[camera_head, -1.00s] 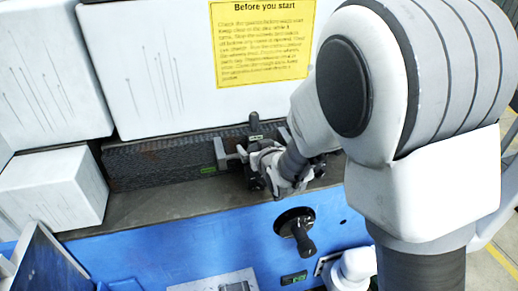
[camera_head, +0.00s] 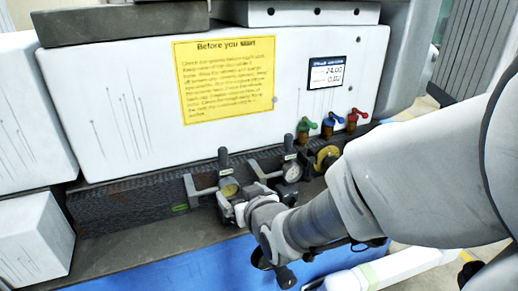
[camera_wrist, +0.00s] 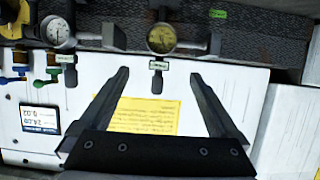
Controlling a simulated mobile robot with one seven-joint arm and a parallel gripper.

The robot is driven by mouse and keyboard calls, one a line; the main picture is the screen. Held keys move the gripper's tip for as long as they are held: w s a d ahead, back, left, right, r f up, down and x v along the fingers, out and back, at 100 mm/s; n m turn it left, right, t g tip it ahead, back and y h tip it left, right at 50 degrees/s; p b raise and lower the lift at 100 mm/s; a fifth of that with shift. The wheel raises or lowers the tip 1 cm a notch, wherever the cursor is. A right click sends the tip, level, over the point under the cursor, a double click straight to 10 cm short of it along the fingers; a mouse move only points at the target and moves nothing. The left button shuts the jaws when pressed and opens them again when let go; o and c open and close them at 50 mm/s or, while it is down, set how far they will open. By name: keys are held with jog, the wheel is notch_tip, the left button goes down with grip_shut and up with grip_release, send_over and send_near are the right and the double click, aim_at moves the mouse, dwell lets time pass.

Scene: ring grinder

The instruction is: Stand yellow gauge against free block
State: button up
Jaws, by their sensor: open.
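The yellow-faced gauge (camera_head: 229,187) stands upright at the dark textured rail below the white machine housing; it also shows in the wrist view (camera_wrist: 161,38), just beyond the fingertips. Its stem has a small tag. One grey block (camera_wrist: 113,36) and another grey block (camera_wrist: 215,42) flank it; I cannot tell which is the free block. A white-faced gauge (camera_head: 292,172) stands to the right, also in the wrist view (camera_wrist: 55,30). My gripper (camera_wrist: 158,72) is open and empty, its fingers spread either side of the gauge's line. In the head view my wrist partly hides this area.
Green, blue and red valve levers (camera_head: 330,124) and a yellow ring (camera_head: 327,157) are close on the right. A yellow sign (camera_head: 224,80) and a small display (camera_head: 327,72) are on the housing. White boxes (camera_head: 35,240) crowd the left. The grey ledge (camera_head: 125,240) has bare room left of the gauge.

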jog(key=s+d+r+m+g+h, duration=0.2)
jog(key=s+d+r+g+h, duration=0.1)
jog(key=s+d, duration=0.6)
jog(key=s+d+r+m+g+h, duration=0.3)
jog(key=s+d, duration=0.6)
jog(key=d, duration=0.3)
jog(key=shift+s+g, duration=0.3)
jog(key=shift+s, duration=0.05)
jog(key=shift+r+p, duration=0.7)
jog(key=shift+a, duration=0.25)
